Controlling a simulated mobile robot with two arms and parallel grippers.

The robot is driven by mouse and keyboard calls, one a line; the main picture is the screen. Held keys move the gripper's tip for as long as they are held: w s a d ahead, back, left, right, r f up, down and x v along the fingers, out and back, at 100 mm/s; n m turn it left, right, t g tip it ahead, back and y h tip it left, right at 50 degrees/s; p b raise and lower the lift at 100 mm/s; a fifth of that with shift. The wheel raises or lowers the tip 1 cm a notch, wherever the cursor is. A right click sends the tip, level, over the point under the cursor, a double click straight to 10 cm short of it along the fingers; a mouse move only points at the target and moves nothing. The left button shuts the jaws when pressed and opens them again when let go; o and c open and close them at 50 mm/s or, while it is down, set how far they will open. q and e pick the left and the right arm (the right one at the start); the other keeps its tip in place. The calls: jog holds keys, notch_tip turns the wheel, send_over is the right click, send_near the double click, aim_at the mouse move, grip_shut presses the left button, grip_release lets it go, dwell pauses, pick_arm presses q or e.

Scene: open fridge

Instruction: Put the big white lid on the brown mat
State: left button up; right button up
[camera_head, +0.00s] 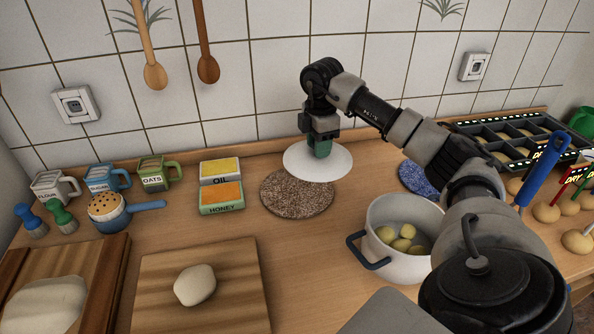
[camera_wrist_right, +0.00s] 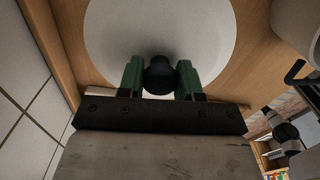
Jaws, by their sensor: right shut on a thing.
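The big white lid (camera_head: 318,163) is a round white disc. My right gripper (camera_head: 320,147) is shut on the lid's dark knob (camera_wrist_right: 160,75), between its green fingers in the wrist view. In the head view the lid overlaps the upper right part of the round brown speckled mat (camera_head: 297,200). I cannot tell whether the lid touches the mat or hangs above it. The mat's far right part is hidden behind the lid. The lid fills the upper middle of the wrist view (camera_wrist_right: 160,30). My left gripper is not in view.
A white pot (camera_head: 400,265) with blue handles and potatoes stands right of the mat. A blue mat (camera_head: 420,180) lies behind it. Oil and honey boxes (camera_head: 221,198) stand left of the brown mat. The tiled wall (camera_head: 240,110) is close behind the lid. Cutting boards are at front left.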

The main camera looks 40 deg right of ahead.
aim_at(297, 160)
jog(key=a+f, duration=0.1)
jog(key=w+a+f, duration=0.1)
jog(key=a, duration=0.1)
jog(key=w+a+f+p, duration=0.1)
jog(key=shift+w+a, duration=0.1)
jog(key=shift+a, duration=0.3)
notch_tip(297, 160, down, 4)
jog(key=shift+r+p, duration=0.1)
jog(key=shift+p, duration=0.3)
jog(key=shift+f, duration=0.2)
jog(key=o, duration=1)
jog(key=shift+f, duration=0.15)
